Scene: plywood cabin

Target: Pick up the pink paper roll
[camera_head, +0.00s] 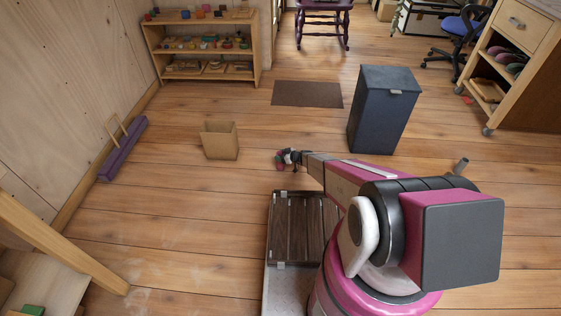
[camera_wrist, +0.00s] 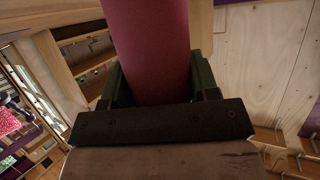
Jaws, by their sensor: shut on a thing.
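The pink paper roll (camera_wrist: 148,45) fills the upper middle of the wrist view, a smooth dark pink cylinder. My gripper (camera_wrist: 152,85) is shut on it, with a dark green finger on each side. The roll's far end runs out of the wrist view. In the head view my arm reaches forward and left over the floor, and my gripper (camera_head: 287,159) is small at its end. A small bit of pink shows there, but the roll is too small to make out well.
An open cardboard box (camera_head: 220,141) stands on the floor left of my gripper. A dark blue bin (camera_head: 381,110) stands to the right. A brown mat (camera_head: 307,94), a low shelf (camera_head: 205,48) and a purple bench-like object (camera_head: 123,150) lie farther off. Floor between is clear.

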